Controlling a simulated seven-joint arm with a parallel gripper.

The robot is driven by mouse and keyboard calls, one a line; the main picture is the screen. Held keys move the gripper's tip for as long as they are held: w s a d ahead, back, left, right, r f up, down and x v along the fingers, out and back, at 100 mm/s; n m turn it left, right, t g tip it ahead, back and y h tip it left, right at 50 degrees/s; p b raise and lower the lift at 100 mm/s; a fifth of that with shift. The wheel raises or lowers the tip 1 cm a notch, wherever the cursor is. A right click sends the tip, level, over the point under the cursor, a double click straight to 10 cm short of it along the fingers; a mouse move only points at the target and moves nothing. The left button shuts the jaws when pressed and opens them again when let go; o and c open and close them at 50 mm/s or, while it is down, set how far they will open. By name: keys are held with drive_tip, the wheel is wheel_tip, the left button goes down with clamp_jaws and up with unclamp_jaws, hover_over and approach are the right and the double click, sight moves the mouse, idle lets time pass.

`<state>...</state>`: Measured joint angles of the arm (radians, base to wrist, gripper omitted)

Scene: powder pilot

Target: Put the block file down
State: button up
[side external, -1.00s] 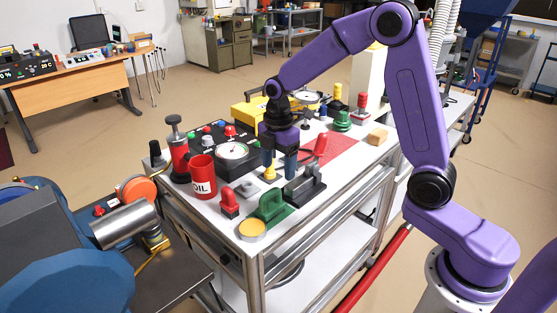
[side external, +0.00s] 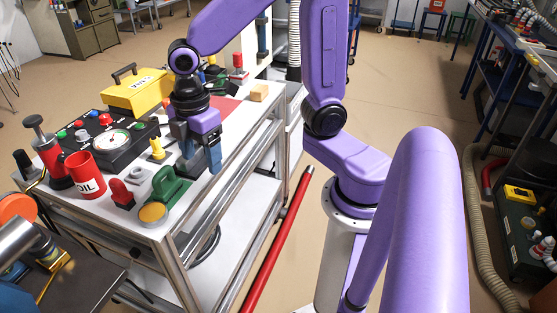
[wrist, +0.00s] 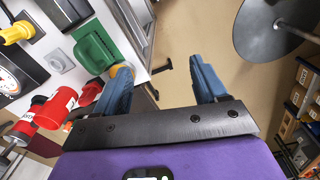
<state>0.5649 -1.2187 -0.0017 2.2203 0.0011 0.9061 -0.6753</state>
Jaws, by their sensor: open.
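My gripper (side external: 199,155) is open at the right edge of the white-topped bench. In the wrist view my gripper (wrist: 165,85) has nothing between its fingers, with tan floor beyond them. A dark, flat-based tool (wrist: 66,9) lies on the bench at the top of the wrist view, apart from the fingers; it may be the block file, but I cannot tell for sure. In the side view my gripper largely hides that spot. A green handled block (side external: 168,189) stands beside it, also in the wrist view (wrist: 95,47).
A red oil can (side external: 85,174), a red-handled piece (side external: 121,193), a yellow knob (side external: 157,149) and a round yellow-topped tin (side external: 153,213) stand close by. A black gauge panel (side external: 98,135) and a yellow toolbox (side external: 140,94) are farther back.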

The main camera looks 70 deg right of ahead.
drive_tip(key=s+d+m, duration=0.2)
drive_tip(key=s+d, duration=0.1)
drive_tip(key=s, duration=1.2)
drive_tip(key=shift+s+d+m, duration=0.15)
drive_tip(key=shift+s+m, duration=0.15)
drive_tip(key=shift+o, duration=0.7)
drive_tip(key=shift+w, duration=0.1)
drive_tip(key=r+m, duration=0.2)
drive_tip(key=m, duration=2.6)
hover_over(157, 184)
drive_tip(key=f, duration=1.7)
drive_tip(key=shift+w+d, duration=0.35)
drive_tip(key=shift+w, duration=0.05)
